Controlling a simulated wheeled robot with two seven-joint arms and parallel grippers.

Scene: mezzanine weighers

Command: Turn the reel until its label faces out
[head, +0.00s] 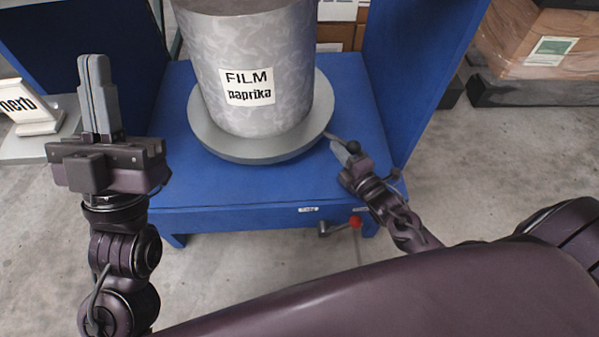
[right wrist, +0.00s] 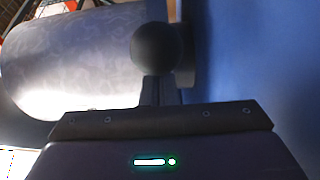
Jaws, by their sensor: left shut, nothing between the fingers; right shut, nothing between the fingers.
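The reel (head: 290,60) is a grey, mottled upright cylinder on a round grey turntable (head: 250,153) on a blue stand. Its white label (head: 249,87), reading "FILM paprika", shows on the front, a little left of the reel's middle. My right gripper (head: 338,150) is shut and empty at the turntable's right front rim; I cannot tell whether it touches. A dark ball (right wrist: 160,48) shows at its fingers in the right wrist view, with the reel (right wrist: 75,62) behind to the left. My left gripper (head: 94,62) is shut and empty, pointing up, left of the stand and apart from the reel.
The blue stand (head: 180,110) has a tall blue panel (head: 408,70) on its right side. A small crank with a red knob (head: 356,221) sits under its front edge. A white sign (head: 28,108) stands at the left. A wrapped load (head: 535,45) is at the back right.

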